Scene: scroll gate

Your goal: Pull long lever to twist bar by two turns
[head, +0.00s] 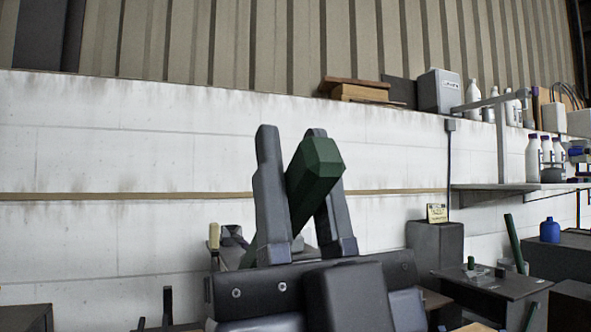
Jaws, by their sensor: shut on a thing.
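A dark green, faceted lever (314,163) slants from lower left to upper right, its thick end toward me. My gripper (291,140) points up in the middle of the view. Its two grey fingers stand on either side of the lever and are shut on it. The lever's lower part passes behind the gripper body, where a bit of green shows at the left. The bar that the lever twists cannot be made out; my gripper hides the area behind it.
A white wall stands behind. At the right are a dark bench (480,285) with small green parts, a slanted green rod (514,243), a grey cabinet (434,243), a blue bottle (550,230) and a shelf (520,187) with white bottles. The space above my gripper looks clear.

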